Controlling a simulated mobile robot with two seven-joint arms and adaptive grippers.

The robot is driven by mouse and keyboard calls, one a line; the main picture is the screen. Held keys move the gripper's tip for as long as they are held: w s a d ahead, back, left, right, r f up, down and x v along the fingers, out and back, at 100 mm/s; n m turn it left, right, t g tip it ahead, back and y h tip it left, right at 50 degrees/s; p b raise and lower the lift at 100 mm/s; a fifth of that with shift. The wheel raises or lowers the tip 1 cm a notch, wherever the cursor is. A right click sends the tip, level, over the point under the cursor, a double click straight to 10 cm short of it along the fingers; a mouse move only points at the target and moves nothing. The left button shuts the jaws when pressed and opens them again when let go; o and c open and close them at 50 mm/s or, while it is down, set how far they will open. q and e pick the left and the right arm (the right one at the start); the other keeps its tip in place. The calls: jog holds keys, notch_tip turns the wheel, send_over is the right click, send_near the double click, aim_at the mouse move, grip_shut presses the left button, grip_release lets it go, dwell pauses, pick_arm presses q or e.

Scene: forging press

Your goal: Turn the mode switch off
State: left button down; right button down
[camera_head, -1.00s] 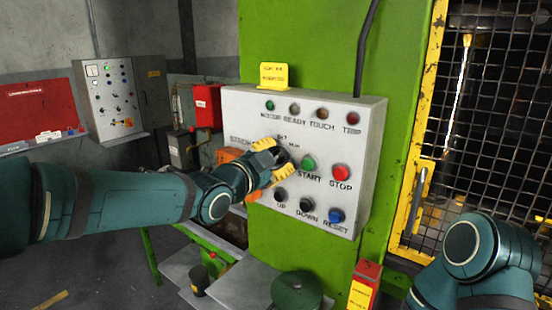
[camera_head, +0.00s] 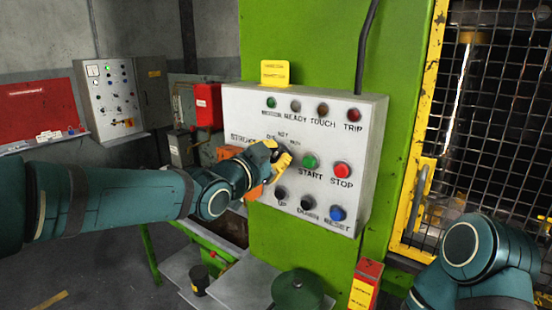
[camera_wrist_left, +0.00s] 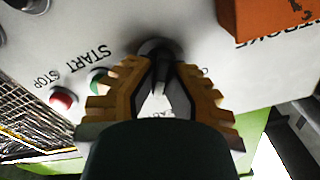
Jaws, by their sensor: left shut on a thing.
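The mode switch (camera_wrist_left: 158,52) is a dark rotary knob on the white control box (camera_head: 362,130). In the left wrist view it sits between the tips of my left gripper, which has yellow fingers. My left gripper (camera_head: 277,157) is shut on the knob in the head view and hides most of it. Labels around the knob are partly covered, so its exact setting cannot be read. My right arm shows at the lower right of the head view, but its gripper is out of view.
A green START button (camera_head: 309,161) and red STOP button (camera_head: 342,170) lie right of the knob. Black UP and DOWN buttons and a blue RESET button (camera_head: 337,213) sit below. An orange box (camera_wrist_left: 262,18) is close by the gripper. A mesh gate (camera_head: 490,130) stands at the right.

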pick_arm(q)
jog(key=n, duration=0.2)
jog(key=shift+n, duration=0.4)
jog(key=n, duration=0.3)
jog(key=shift+w+a+r+n, duration=0.1)
jog(key=shift+n, duration=0.2)
jog(key=n, duration=0.4)
jog(key=shift+w+a+n, duration=0.1)
jog(key=shift+n, duration=0.2)
jog(key=shift+n+p, duration=0.45)
jog(key=shift+n, duration=1.65)
jog(key=c, duration=1.2)
grip_release()
jog(key=shift+c, duration=0.2)
jog(key=shift+o, duration=1)
jog(key=shift+w, duration=0.1)
